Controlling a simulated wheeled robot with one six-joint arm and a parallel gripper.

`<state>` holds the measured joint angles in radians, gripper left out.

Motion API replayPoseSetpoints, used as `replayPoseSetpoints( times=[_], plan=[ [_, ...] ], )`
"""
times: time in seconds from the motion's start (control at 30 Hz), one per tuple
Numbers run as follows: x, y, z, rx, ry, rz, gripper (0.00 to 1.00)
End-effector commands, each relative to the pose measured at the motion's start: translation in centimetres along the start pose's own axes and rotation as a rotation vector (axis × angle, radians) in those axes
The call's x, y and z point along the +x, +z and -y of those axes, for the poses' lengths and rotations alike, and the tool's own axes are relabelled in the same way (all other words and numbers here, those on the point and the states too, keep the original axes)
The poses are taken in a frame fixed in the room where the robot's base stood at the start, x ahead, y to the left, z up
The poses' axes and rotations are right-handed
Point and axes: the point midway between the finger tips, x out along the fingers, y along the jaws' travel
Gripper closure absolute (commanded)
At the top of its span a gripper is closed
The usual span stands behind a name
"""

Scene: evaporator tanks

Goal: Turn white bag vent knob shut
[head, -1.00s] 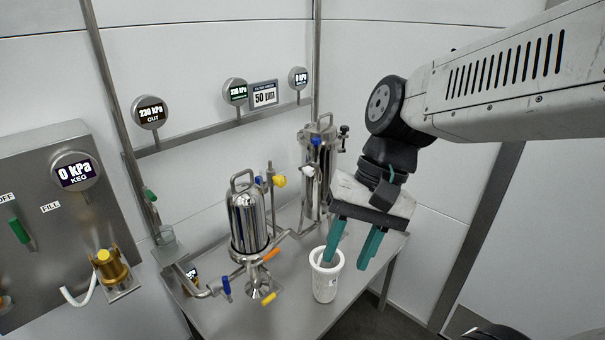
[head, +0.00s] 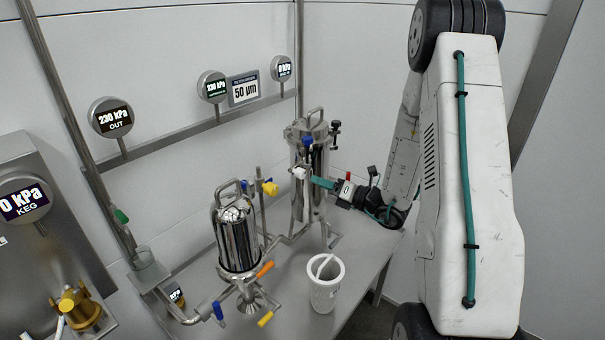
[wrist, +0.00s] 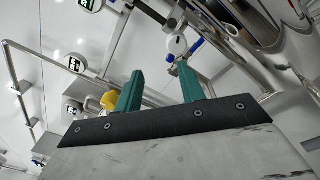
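The white vent knob (head: 299,172) sits on the front of the rear steel filter housing (head: 314,205), just below a blue handle (head: 307,142). It also shows in the wrist view (wrist: 176,44), beyond the tip of the right finger. My gripper (head: 318,183) has its green fingers pointing left at the knob, close to its right side. In the wrist view the fingers (wrist: 157,68) are spread apart with nothing between them. I cannot tell whether a finger touches the knob.
A yellow knob (head: 270,188) is left of the white one, on a thin pipe. The front filter housing (head: 237,240) has orange, blue and yellow handles below it. A white bucket (head: 325,294) stands at the table's front. Gauges line the wall rail (head: 215,127).

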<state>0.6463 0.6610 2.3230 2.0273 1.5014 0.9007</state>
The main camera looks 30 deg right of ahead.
Motion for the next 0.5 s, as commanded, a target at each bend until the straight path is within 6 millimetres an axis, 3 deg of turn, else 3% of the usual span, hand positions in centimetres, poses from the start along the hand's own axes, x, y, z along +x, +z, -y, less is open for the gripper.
replayPoseSetpoints(
  times=[0.1,0.2,0.5],
  plan=[
    [-0.7,0.0,2.0,0.049,-0.044,0.042,0.61],
    [-0.3,0.1,2.5,0.06,-0.055,0.055,0.61],
    [4.3,0.3,2.6,0.059,-0.053,0.053,0.61]
  ],
)
